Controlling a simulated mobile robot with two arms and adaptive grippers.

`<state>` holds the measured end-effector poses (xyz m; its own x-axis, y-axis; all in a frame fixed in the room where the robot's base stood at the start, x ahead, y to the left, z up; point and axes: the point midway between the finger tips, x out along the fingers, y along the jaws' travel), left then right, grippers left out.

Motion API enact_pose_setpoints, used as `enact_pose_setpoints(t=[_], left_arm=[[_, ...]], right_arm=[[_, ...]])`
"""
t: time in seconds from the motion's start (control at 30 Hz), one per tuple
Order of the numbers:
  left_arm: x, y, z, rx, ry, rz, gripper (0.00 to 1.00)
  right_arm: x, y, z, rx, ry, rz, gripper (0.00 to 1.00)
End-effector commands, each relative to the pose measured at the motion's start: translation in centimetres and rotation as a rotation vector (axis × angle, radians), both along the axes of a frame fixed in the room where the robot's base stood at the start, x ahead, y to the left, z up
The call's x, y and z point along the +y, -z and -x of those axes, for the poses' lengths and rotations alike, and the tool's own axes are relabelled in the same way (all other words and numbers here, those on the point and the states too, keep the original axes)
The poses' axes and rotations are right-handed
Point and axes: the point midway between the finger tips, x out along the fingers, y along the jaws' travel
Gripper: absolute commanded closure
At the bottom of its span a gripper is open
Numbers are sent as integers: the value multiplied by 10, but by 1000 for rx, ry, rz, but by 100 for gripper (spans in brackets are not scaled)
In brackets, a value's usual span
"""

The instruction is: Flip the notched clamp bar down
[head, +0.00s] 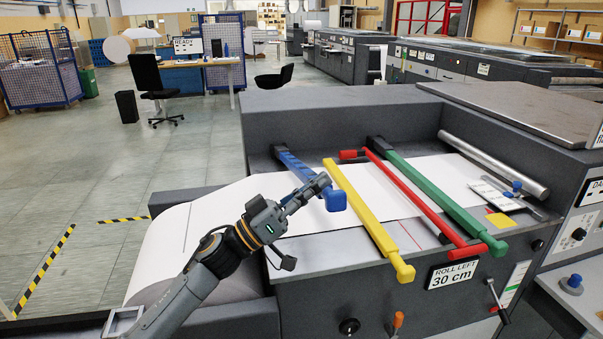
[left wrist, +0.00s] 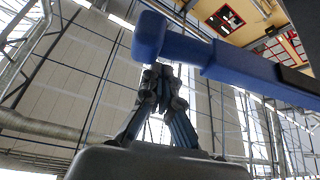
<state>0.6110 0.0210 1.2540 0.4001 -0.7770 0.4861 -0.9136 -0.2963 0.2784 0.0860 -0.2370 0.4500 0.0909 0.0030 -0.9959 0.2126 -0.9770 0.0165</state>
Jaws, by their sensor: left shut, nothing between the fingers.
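Several coloured clamp bars cross the white paper web (head: 285,193) on the grey machine. The blue bar (head: 299,170) is raised at an angle, with its block end toward me; its edge looks stepped near the far end. The yellow bar (head: 362,212), red bar (head: 420,203) and green bar (head: 440,192) extend toward the front edge. I cannot make out clear notches on any bar. My left gripper (head: 322,183) is shut and empty at the blue bar's block end. In the left wrist view, the blue bar (left wrist: 235,68) passes just beyond the shut fingertips (left wrist: 160,72); contact is unclear.
A steel roller (head: 495,165) and a flat tool with a blue knob (head: 516,187) lie right of the bars. A "ROLL LEFT 30 cm" sign (head: 453,274) and levers are on the front panel. Open floor lies left of the machine.

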Motion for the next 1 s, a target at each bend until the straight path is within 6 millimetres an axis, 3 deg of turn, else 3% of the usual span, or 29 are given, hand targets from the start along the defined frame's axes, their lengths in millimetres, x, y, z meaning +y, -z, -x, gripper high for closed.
enact_pose_setpoints(t=[0.17,0.57,0.67,1.0], left_arm=[[-3,10,2,-1,-1,1,100],[-3,15,3,-5,-1,-1,100],[-4,28,5,-16,-1,-5,100],[-9,102,20,-113,-1,-38,100]], right_arm=[[1,-3,0,-1,0,-1,53],[2,0,-1,0,1,-3,53],[3,10,-1,0,1,-3,53],[3,67,-1,0,0,-3,53]])
